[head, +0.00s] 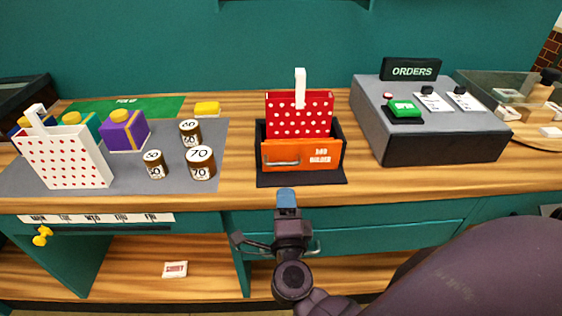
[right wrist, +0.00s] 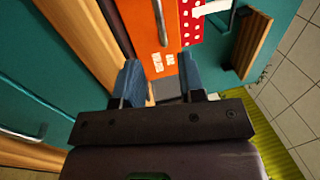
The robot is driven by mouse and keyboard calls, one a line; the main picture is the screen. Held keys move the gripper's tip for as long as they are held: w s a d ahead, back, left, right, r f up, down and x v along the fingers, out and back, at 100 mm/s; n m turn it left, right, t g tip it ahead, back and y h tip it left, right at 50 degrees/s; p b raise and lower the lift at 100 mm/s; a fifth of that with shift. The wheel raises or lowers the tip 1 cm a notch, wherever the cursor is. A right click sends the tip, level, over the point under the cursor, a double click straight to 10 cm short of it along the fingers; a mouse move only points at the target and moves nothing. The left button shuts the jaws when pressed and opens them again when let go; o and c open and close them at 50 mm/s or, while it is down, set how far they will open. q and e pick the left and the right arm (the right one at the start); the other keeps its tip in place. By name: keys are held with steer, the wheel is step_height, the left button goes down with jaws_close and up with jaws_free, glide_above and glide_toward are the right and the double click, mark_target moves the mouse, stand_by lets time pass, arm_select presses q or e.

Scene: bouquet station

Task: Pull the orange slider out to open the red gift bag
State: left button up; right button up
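The red gift bag (head: 298,118) with white dots and a white handle stands upright in a black holder (head: 343,150) on the counter. The orange slider (head: 325,153), with a grey bar handle (head: 282,162) on its left part and white lettering, forms the holder's front. My right gripper (head: 287,194) is in front of the counter edge, below and apart from the slider. In the right wrist view its two blue fingertips (right wrist: 160,76) are spread with nothing between them, and the orange slider (right wrist: 170,60) lies beyond. My left gripper is out of view.
A white dotted bag (head: 68,160), gift boxes (head: 125,131) and brown weights (head: 200,164) stand on a grey mat at left. The grey orders console (head: 440,138) is at right. Counter beside the holder is clear. Teal drawers (head: 400,228) are below the edge.

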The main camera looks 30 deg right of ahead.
mark_target(282, 164)
steer(key=p+x, duration=0.1)
steer(key=x, duration=0.9)
steer(key=shift+w+d, duration=0.1)
steer(key=shift+w, duration=0.2)
steer(key=shift+c, duration=0.2)
jaws_close()
